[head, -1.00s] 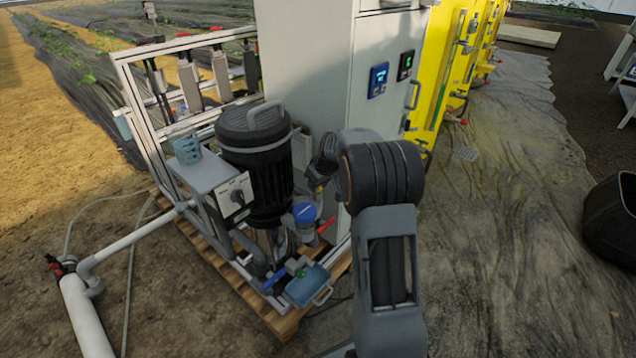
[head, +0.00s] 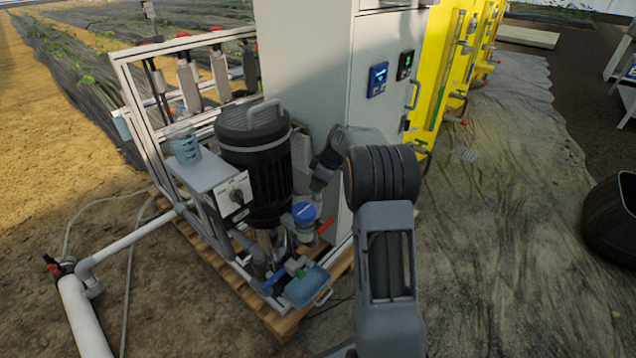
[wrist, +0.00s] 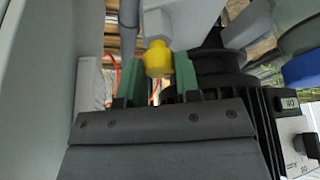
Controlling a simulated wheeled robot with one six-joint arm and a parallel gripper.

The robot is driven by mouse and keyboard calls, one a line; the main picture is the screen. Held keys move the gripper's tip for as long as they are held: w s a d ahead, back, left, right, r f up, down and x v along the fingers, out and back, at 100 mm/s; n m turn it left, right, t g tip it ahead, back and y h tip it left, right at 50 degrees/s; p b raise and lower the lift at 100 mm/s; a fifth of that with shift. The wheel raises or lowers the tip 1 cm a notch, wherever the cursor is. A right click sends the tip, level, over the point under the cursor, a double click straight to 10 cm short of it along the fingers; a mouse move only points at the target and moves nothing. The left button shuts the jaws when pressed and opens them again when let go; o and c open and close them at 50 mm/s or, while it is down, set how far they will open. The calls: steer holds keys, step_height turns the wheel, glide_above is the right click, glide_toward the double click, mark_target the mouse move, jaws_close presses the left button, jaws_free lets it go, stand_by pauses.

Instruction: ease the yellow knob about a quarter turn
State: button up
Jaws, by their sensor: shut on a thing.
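The yellow knob (wrist: 158,58) shows in the wrist view below a grey fitting on a pale body. My gripper (wrist: 158,76) has its two green fingertips on either side of the knob and is shut on it. The knob's lower end sits between the fingertips. In the head view my gripper (head: 317,187) reaches down between the black ribbed canister and the grey cabinet, and I cannot make out the knob there.
The black canister (head: 262,170) stands close left of my gripper, the grey cabinet (head: 310,70) behind it. Below are a blue-capped part (head: 304,212), a red handle (head: 326,225) and a blue tray (head: 307,287). A jug (head: 185,147) stands on the left shelf.

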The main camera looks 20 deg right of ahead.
stand_by(0.4)
steer(key=o, duration=0.9)
steer(key=p+v, duration=0.4)
steer(key=v, duration=0.9)
steer(key=shift+d+r+p, duration=0.15)
steer(key=shift+r+p, duration=0.2)
